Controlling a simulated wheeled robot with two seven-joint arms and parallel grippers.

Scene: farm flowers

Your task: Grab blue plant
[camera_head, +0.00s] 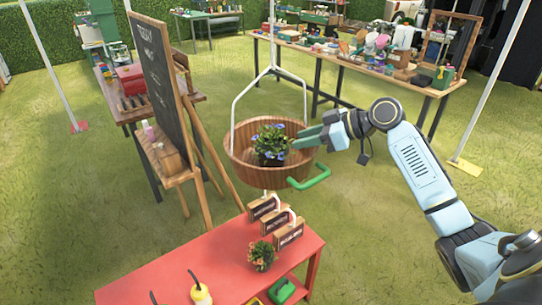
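The blue plant (271,140) has blue flowers, green leaves and a dark pot. It sits inside a round wooden basket (241,161) with a tall pale handle. My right gripper (296,144) reaches in from the right over the basket's rim. Its green fingers look parted, with their tips close beside the plant's right side. I cannot tell whether they touch the leaves. The lower part of the pot is partly hidden in the basket. My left gripper is not in view.
A red table (190,265) in front holds small wooden boxes (285,228), another potted plant (261,256) and a yellow bottle (201,293). A chalkboard easel (157,75) stands left. A cluttered table (425,88) stands behind.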

